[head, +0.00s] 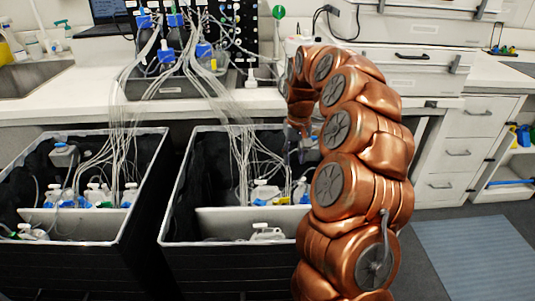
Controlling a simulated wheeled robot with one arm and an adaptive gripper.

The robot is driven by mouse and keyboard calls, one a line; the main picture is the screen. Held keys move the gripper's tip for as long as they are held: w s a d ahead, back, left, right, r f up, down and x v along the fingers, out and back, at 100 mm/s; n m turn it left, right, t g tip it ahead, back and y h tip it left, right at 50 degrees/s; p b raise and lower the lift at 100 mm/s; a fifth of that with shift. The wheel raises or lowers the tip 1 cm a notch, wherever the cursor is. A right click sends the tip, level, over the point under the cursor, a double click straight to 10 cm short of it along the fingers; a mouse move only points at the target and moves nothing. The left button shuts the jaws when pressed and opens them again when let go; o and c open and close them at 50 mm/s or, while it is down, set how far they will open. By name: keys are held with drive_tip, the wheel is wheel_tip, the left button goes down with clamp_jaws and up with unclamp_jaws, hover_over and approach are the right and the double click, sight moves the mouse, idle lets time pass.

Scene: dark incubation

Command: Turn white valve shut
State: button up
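My copper-coloured arm rises at the right of the middle, bends over at bench height and points down in front of the bench edge. My gripper (303,150) hangs at its end, above the right part of the right black bin (167,240). It is small and partly hidden by the arm, so its fingers cannot be made out. I cannot single out the white valve for certain. Small white fittings show among the tubes on the bench, and white-capped bottles (264,191) with blue parts stand in the right bin, left of my gripper.
A left black bin (122,240) holds more bottles. Bundles of clear tubes (232,125) run from both bins up to bottles in a dark tray (150,108) on the white bench. A sink (30,78) is at left. Drawers (470,153) and open floor with a grey mat (470,255) are at right.

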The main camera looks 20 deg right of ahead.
drive_tip(key=s+a+r+n+p, duration=0.3)
drive_tip(key=s+a+r+p, duration=0.3)
drive_tip(key=s+a+r, duration=0.5)
drive_tip(key=shift+s+a+r, duration=0.35)
drive_tip(key=shift+a+r, duration=0.35)
drive_tip(key=shift+a, duration=1.05)
drive_tip(key=shift+o, duration=0.3)
drive_tip(key=shift+o, duration=0.9)
drive_tip(key=shift+w+d, duration=0.1)
drive_tip(key=o, duration=0.3)
drive_tip(key=w+d+f+n+p, duration=0.2)
drive_tip(key=w+d+f+p, duration=0.2)
drive_tip(key=w+d+f, duration=0.2)
drive_tip(key=w+d, duration=0.2)
drive_tip(key=d, duration=0.1)
drive_tip(key=shift+w+d, duration=0.15)
drive_tip(key=shift+d, duration=0.1)
drive_tip(key=n+p, duration=0.3)
approach(302, 183)
drive_tip(key=shift+w+a+f, duration=0.1)
drive_tip(key=shift+w+f, duration=0.4)
drive_tip(key=shift+w, duration=0.35)
drive_tip(key=shift+f+n, duration=0.3)
drive_tip(key=shift+f, duration=0.05)
drive_tip(key=shift+f+p, duration=0.7)
drive_tip(key=shift+f, duration=3.2)
